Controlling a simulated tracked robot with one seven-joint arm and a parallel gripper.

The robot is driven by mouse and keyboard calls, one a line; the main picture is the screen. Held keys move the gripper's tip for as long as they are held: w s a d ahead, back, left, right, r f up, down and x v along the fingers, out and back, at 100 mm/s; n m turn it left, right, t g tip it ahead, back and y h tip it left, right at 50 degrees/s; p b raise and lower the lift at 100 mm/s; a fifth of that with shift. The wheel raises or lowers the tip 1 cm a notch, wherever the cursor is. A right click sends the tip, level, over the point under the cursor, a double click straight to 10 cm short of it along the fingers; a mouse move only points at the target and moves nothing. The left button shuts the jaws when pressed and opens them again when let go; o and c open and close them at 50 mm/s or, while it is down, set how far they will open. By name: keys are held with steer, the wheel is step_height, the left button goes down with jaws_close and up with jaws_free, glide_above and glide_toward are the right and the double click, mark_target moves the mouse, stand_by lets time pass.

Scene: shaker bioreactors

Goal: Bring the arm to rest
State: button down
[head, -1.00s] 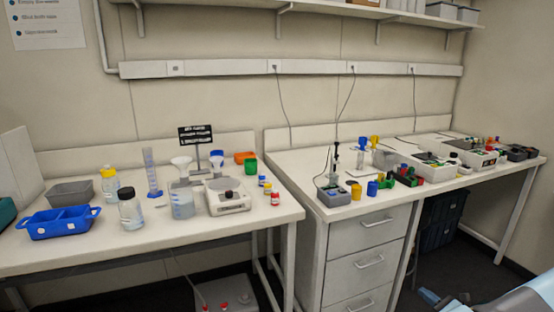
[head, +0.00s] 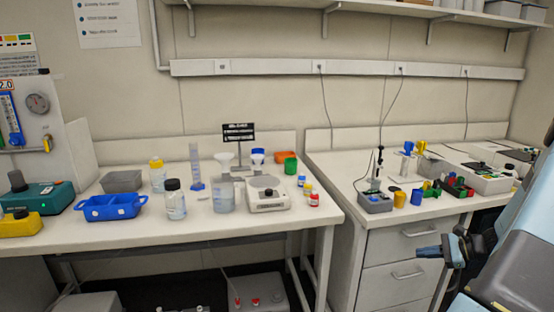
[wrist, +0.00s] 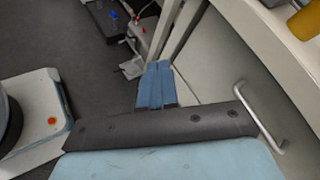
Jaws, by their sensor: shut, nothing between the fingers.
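My arm, light blue and dark, enters the head view from the right edge. My gripper (head: 428,252) is in front of the white drawer cabinet, with its blue fingers pointing left. In the wrist view my gripper (wrist: 156,82) shows its two blue fingers side by side, closed together with nothing between them. The fingers are over the dark floor, beside the cabinet front. How far they are from the cabinet is hard to tell.
The drawer cabinet (head: 385,285) has a metal handle (wrist: 262,118) close on the right in the wrist view. A grey box (head: 258,292) with red caps stands under the left bench (head: 150,233). A yellow cup (wrist: 305,20) is near the bench edge. Dark floor (wrist: 60,45) lies open to the left.

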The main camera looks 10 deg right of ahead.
steer(key=s+a+r+n+g+h, duration=0.25)
steer(key=a+r+n, duration=0.35)
steer(key=a+r, duration=0.45)
steer(key=s+a+r+n+g+h, duration=0.1)
steer(key=a+r+n+g+h, duration=0.3)
steer(key=a+r, duration=0.65)
steer(key=s+a+r+n+t+h, duration=0.1)
steer(key=s+a+r+n+t, duration=0.1)
steer(key=s+a+r+n, duration=0.3)
steer(key=s+a+r+n+t+h, duration=0.2)
steer(key=s+a+r+n, duration=0.2)
steer(key=s, duration=0.7)
step_height(320, 180, up, 2)
steer(key=shift+s+a+n, duration=0.35)
steer(key=shift+a+n, duration=0.05)
steer(key=shift+a, duration=0.7)
steer(key=shift+s+t+h, duration=0.15)
steer(key=shift+t+h, duration=0.1)
